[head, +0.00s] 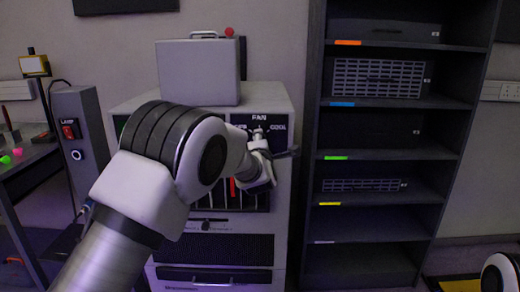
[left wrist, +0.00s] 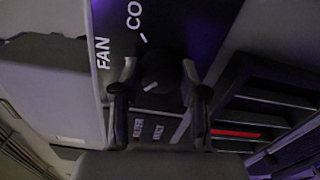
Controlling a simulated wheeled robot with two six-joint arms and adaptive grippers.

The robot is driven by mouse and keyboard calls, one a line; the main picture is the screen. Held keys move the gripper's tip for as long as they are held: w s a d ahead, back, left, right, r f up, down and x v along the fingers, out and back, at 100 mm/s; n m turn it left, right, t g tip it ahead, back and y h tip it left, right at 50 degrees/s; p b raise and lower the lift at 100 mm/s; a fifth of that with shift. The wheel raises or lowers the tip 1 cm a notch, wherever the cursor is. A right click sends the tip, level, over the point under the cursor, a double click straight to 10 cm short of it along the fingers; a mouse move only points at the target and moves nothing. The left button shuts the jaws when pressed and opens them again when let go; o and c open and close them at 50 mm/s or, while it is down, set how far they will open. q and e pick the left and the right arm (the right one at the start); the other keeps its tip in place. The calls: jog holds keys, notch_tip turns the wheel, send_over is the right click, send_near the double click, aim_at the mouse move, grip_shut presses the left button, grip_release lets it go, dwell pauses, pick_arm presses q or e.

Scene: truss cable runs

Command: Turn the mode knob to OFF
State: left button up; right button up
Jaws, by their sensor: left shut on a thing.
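The mode knob (left wrist: 156,68) is a dark round knob on the black panel of the white cabinet, between the two fingers of my left gripper in the left wrist view. My left gripper (left wrist: 158,78) is shut on it, one finger on each side. A white mark shows on the knob's lower part; I cannot tell its exact setting. The word FAN and the letters CO stand by it; no OFF label is readable. In the head view my left gripper (head: 265,150) is at the cabinet's panel, below the FAN label and beside COOL. My right gripper is not in view.
The white cabinet (head: 275,97) carries a grey case (head: 198,73) on top. A slider (head: 207,224) is low on its front. A dark shelf rack (head: 315,200) stands to the right, and a grey post with a LAMP switch (head: 69,129) to the left.

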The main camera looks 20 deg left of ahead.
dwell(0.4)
pick_arm(q)
jog(key=o, duration=1.2)
jog(key=shift+c, duration=0.2)
jog(key=v, duration=0.7)
jog(key=shift+s, duration=0.25)
